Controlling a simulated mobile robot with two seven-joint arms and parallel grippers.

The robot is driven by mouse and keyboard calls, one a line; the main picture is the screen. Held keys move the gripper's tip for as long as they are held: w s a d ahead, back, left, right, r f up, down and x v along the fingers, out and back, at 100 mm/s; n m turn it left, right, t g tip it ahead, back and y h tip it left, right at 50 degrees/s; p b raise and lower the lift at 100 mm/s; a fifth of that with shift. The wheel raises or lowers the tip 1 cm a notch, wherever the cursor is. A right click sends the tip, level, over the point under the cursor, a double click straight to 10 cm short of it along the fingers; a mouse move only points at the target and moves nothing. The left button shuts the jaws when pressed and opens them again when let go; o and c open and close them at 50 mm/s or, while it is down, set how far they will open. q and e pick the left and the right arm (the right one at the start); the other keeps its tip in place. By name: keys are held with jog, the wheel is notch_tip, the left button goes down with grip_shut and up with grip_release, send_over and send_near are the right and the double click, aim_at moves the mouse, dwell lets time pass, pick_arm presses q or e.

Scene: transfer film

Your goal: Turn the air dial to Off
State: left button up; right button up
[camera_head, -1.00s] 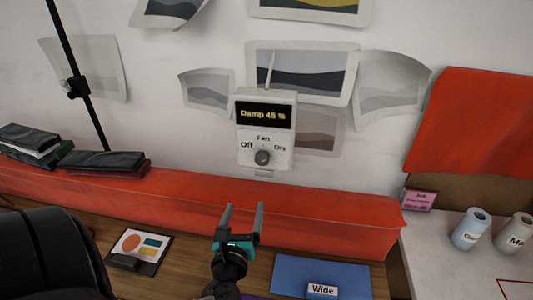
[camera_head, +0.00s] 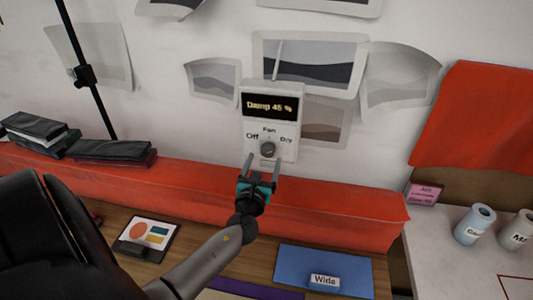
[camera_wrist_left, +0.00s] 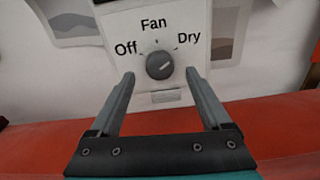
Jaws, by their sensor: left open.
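The air dial is a dark round knob (camera_head: 268,149) on a white wall box (camera_head: 283,128) with a display reading "Damp 45 %". The labels Off, Fan and Dry stand left, above and right of the knob. In the left wrist view, the pale mark on the knob (camera_wrist_left: 160,65) points up and right, toward Dry. My left gripper (camera_head: 263,161) is open and empty, just below and in front of the knob. In the left wrist view its fingers (camera_wrist_left: 159,76) stand either side of the knob, apart from it. My right gripper is not in view.
A red-covered ledge (camera_head: 330,205) runs along the wall below the box. Curled prints hang around the box, and dark folders (camera_head: 110,151) lie on the ledge at left. A blue mat (camera_head: 315,265) with a "Wide" label lies on the wooden table.

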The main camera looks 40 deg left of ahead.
aim_at(267, 153)
pick_arm(q)
jog(key=shift+x, duration=2.05)
grip_shut()
